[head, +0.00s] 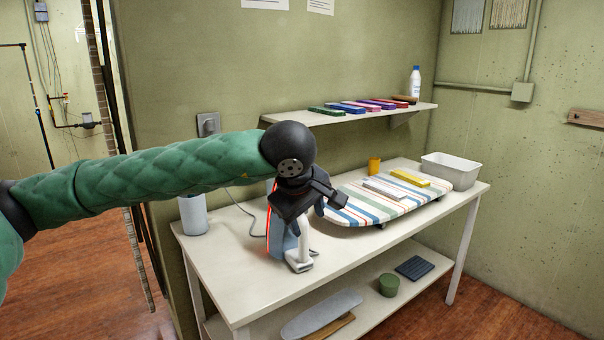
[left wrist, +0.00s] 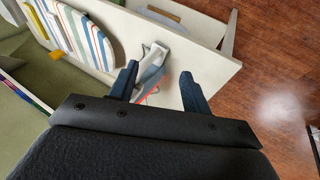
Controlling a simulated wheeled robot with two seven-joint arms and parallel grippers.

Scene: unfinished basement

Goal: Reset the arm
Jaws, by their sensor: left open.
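My left arm reaches in from the left in the head view, in a green quilted sleeve. Its black gripper (head: 318,201) is over the front part of the white table (head: 225,265). In the left wrist view the two dark blue fingers (left wrist: 158,92) stand apart. A white and grey-blue iron (head: 299,258) with an orange-red edge stands on the table below and behind the gripper. The iron also shows in the left wrist view (left wrist: 154,58), beyond the fingers. Nothing shows clamped between them. My right gripper is not in view.
A striped ironing board (head: 345,212) lies on the table, bearing a grey and a yellow folded cloth. A wall shelf (head: 300,119) holds coloured items and a bottle (head: 415,82). A white cylinder (head: 193,215) stands at the table's left.

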